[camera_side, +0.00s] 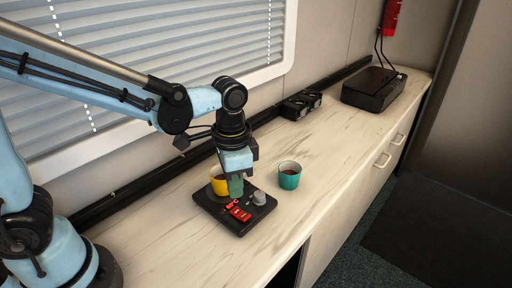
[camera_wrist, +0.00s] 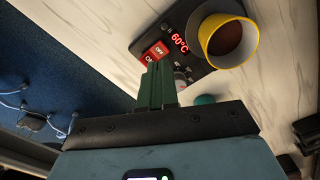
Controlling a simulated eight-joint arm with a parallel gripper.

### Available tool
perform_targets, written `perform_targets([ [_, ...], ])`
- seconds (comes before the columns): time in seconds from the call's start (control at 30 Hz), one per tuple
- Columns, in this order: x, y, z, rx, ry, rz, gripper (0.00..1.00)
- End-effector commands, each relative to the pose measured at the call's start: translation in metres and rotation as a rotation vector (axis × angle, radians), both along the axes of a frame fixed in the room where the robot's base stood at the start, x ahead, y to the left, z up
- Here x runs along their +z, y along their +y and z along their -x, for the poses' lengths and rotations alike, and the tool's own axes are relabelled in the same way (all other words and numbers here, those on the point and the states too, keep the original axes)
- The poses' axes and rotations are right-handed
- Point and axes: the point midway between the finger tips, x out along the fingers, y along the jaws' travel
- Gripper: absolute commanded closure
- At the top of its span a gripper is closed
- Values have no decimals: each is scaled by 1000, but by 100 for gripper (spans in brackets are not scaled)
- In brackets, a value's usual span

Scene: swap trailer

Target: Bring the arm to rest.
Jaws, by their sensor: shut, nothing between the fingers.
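My gripper (camera_side: 236,190) is shut and empty, pointing down over the black warmer plate (camera_side: 218,209). In the wrist view my green fingers (camera_wrist: 157,78) are together, with their tips close to the red ON/OFF switch (camera_wrist: 156,51). I cannot tell whether they touch it. The switch also shows in the side view (camera_side: 240,214). A yellow cup (camera_side: 217,184) with dark drink stands on the plate, partly behind my gripper; it also shows in the wrist view (camera_wrist: 207,41). The display (camera_wrist: 180,43) reads 60°C. A teal cup (camera_side: 289,175) with dark drink stands on the counter to the right.
A grey knob (camera_side: 259,198) stands up from the plate beside my fingers. The wooden counter (camera_side: 330,138) is clear beyond the teal cup. A small black double unit (camera_side: 302,104) and a black box (camera_side: 373,89) stand farther back. A window with blinds (camera_side: 130,50) lies behind my arm.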

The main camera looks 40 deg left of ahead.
Motion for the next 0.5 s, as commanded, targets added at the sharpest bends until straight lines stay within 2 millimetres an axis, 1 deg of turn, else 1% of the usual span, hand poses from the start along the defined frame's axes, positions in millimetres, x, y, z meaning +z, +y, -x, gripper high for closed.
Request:
perform_targets([
  [0.1,9,0,0,0,0,0,100],
  [0.3,20,0,0,0,0,0,100],
  [0.5,22,0,0,0,0,0,100],
])
